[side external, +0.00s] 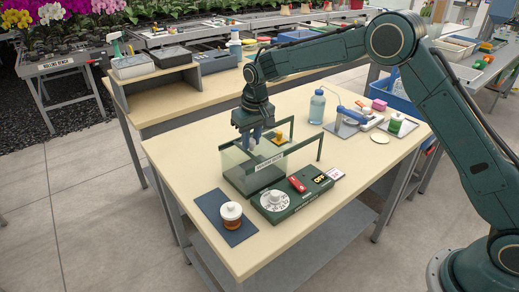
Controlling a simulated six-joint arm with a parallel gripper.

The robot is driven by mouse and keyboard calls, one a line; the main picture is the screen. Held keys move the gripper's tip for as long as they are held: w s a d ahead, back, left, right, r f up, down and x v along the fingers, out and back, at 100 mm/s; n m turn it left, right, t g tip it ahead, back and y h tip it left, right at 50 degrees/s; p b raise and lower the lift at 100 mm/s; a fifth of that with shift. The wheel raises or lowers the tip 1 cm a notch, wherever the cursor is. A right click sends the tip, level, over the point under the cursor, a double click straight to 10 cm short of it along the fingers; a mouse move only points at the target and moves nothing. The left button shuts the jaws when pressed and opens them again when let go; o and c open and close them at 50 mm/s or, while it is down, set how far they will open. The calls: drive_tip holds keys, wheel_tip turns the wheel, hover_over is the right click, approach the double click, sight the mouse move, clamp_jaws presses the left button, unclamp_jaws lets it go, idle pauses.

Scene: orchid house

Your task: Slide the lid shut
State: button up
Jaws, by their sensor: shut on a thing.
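A clear-walled box (234,180) with a dark interior stands on the near table. Dark green rails (300,150) run along its top and reach out past its right side on posts. A label is on the front rail. The lid is hard to make out; its pane seems clear and lies at the top of the box under my gripper. The fingers hide the grip, and I cannot tell how far the lid covers the opening.
A green panel with a dial (274,201) and red and yellow parts stands right in front of the box. A white-lidded jar (231,216) sits on a dark mat at left. A bottle (317,106) and blue-handled tool (352,115) stand behind right. The front right tabletop is clear.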

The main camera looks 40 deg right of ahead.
drive_tip(key=shift+a, duration=2.1)
drive_tip(key=o, duration=0.7)
drive_tip(key=shift+r, duration=0.1)
wheel_tip(320, 180, up, 7)
